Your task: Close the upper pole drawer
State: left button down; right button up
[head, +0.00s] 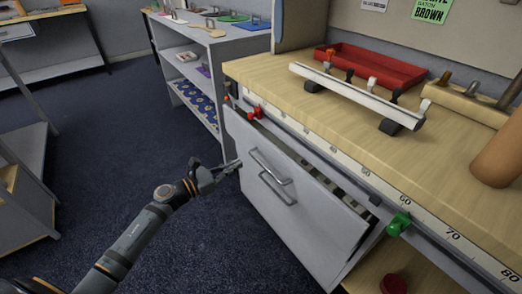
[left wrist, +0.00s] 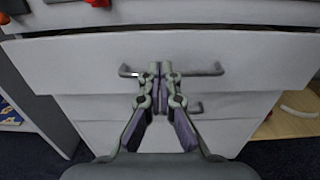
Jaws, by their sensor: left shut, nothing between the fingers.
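The upper drawer (head: 315,205) under the workbench stands partly pulled out, with a gap showing its inside behind the front panel. Its grey bar handle (head: 270,166) is on the front. My left gripper (head: 232,168) is in front of the drawer's left side, shut and empty. In the left wrist view the upper drawer front (left wrist: 90,55) fills the upper part, and its handle (left wrist: 208,72) runs behind my left gripper's fingertips (left wrist: 160,68). I cannot tell whether they touch it. My right gripper is not in view.
The workbench top (head: 290,85) carries a red tray (head: 375,66) and a white rail (head: 355,95). A red clamp (head: 254,112) and a green clamp (head: 399,223) sit on the ruler edge. A shelf (head: 205,55) stands behind left. The blue floor (head: 120,135) is open.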

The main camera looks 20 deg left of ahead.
aim_at(270, 147)
pick_arm(q)
jog(key=x, duration=1)
jog(key=shift+w+d, duration=0.5)
jog(key=shift+w, duration=0.05)
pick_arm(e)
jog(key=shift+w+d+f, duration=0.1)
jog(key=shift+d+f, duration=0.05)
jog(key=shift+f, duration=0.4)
pick_arm(q)
jog(key=shift+w+d, duration=0.15)
jog(key=shift+w, duration=0.1)
jog(key=b+x, duration=0.1)
jog(key=x, duration=0.3)
jog(key=shift+w+d+f+b, duration=0.1)
jog(key=shift+w+b, duration=0.05)
jog(key=shift+b, duration=0.2)
jog(key=shift+r, duration=0.25)
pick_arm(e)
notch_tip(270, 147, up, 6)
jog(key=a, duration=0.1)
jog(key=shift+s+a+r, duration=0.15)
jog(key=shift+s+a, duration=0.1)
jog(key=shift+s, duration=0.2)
